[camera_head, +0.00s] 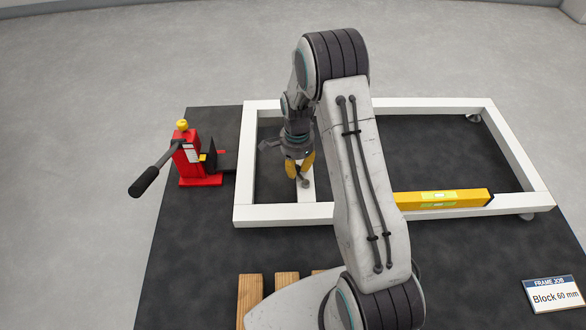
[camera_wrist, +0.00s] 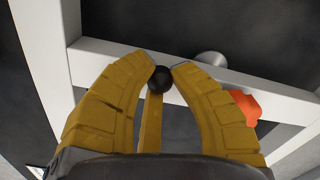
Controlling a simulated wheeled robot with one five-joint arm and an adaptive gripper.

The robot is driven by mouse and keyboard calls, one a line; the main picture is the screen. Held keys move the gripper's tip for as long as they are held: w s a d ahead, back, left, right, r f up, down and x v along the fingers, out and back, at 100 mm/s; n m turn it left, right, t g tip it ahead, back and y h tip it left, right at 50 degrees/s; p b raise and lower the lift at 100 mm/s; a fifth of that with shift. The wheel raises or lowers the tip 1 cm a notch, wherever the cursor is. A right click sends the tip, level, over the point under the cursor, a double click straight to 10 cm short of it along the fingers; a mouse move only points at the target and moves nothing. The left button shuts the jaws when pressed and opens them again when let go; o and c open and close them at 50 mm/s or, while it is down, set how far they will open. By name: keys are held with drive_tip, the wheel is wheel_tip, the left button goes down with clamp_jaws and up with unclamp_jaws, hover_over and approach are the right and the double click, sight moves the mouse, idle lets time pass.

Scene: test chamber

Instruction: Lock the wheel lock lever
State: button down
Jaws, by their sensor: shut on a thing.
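My gripper (camera_head: 303,168) reaches down inside the left part of the white frame (camera_head: 243,175), near a short white crosspiece. In the wrist view its two yellow fingers (camera_wrist: 163,72) close around the black ball knob (camera_wrist: 158,84) of a thin yellowish lever (camera_wrist: 150,124). I take this to be the wheel lock lever. The knob sits between the fingertips, beside a white beam. The lever's lower end is hidden by the gripper body. In the head view I cannot make out the lever clearly.
A red jack (camera_head: 186,160) with a black-gripped handle stands left of the frame. A yellow spirit level (camera_head: 440,199) lies on the front beam. Wooden blocks (camera_head: 250,298) and a "Block 60 mm" sign (camera_head: 555,295) are in front. An orange-red part (camera_wrist: 245,106) is right of the fingers.

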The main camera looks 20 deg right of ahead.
drive_tip(key=shift+d+f+m, duration=0.1)
drive_tip(key=shift+d+m, duration=0.35)
drive_tip(key=shift+m, duration=0.5)
drive_tip(key=shift+d+m, duration=0.4)
drive_tip(key=shift+m, duration=0.55)
drive_tip(key=c, duration=1.1)
unclamp_jaws()
wheel_tip(320, 180, up, 12)
drive_tip(key=shift+r, duration=0.1)
